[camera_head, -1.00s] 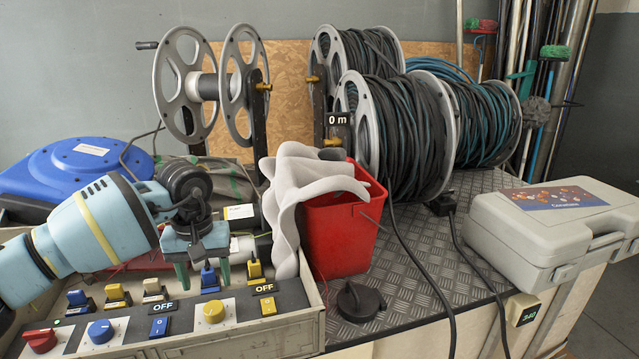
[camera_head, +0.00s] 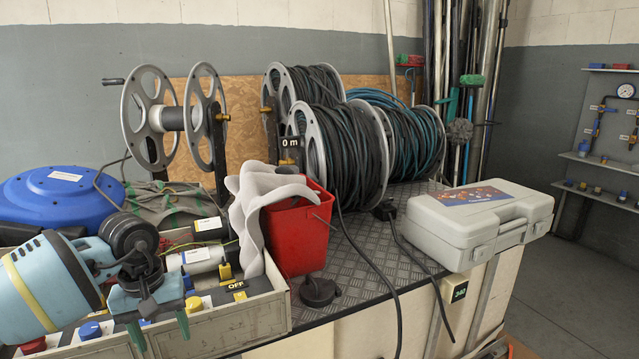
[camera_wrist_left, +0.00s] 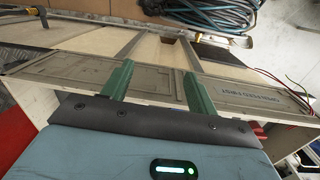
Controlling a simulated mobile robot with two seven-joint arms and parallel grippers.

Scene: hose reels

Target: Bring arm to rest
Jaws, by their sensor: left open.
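My left arm (camera_head: 45,285), pale blue with yellow bands, comes in from the left in the head view. My left gripper (camera_head: 160,330) has green fingers that stand apart with nothing between them. It overlaps the front wall of the grey switch box (camera_head: 235,325). In the left wrist view the two fingers of my left gripper (camera_wrist_left: 158,80) are spread, with the box's grey panelled wall behind them. Gripper and arm hide part of the switches. My right gripper is not in view.
A red bucket (camera_head: 300,235) with a grey cloth (camera_head: 262,205) stands beside the switch box. Hose reels (camera_head: 345,150) are behind it. A grey case (camera_head: 480,225) lies at the right edge of the bench. Open floor (camera_head: 570,300) lies to the right.

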